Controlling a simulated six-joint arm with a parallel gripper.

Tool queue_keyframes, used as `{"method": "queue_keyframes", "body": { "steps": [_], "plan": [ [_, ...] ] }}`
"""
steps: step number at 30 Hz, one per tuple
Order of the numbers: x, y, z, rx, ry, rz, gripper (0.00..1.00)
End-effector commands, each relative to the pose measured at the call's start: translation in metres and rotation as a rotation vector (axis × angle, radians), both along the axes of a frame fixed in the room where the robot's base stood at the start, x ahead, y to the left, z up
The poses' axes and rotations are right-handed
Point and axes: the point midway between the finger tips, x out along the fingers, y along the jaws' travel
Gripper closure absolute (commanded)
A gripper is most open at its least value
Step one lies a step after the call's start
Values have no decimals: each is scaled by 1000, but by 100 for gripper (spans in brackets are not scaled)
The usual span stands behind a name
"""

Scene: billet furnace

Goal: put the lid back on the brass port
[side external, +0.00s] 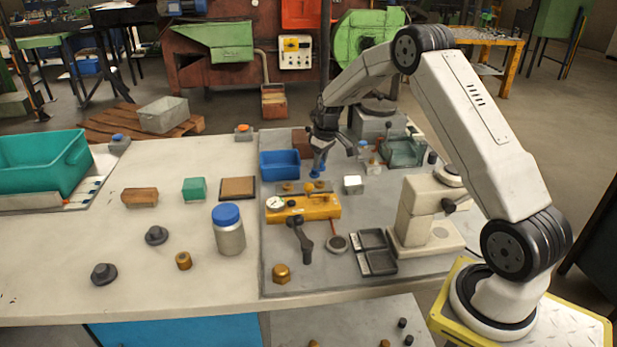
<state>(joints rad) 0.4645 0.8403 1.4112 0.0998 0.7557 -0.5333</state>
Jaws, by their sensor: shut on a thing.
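A yellow block (318,209) with a round dial gauge (275,203) lies on the grey mat, and small brass fittings (289,187) show along its far edge. Which fitting is the brass port is too small to tell. My gripper (317,170) points down just behind the block's far edge, right of the blue bin. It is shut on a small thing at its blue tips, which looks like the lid. The lid's outline is mostly hidden, and I cannot tell whether it touches a fitting.
A blue bin (280,164) stands close left of my gripper, and a small metal cube (353,184) to its right. A dark lever tool (302,240), black trays (374,252) and a brass hex cap (281,274) lie in front. A blue-lidded jar (229,231) stands left.

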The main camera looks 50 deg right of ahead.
Motion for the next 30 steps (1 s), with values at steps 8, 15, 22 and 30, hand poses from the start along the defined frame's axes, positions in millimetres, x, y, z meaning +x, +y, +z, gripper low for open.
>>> {"method": "queue_keyframes", "body": {
  "steps": [8,15,22,30],
  "plan": [
    [0,0,-21,1,1,0,100],
    [0,0,-36,1,1,0,100],
    [0,0,-43,0,0,0,100],
    [0,0,-45,0,0,0,100]
  ]
}}
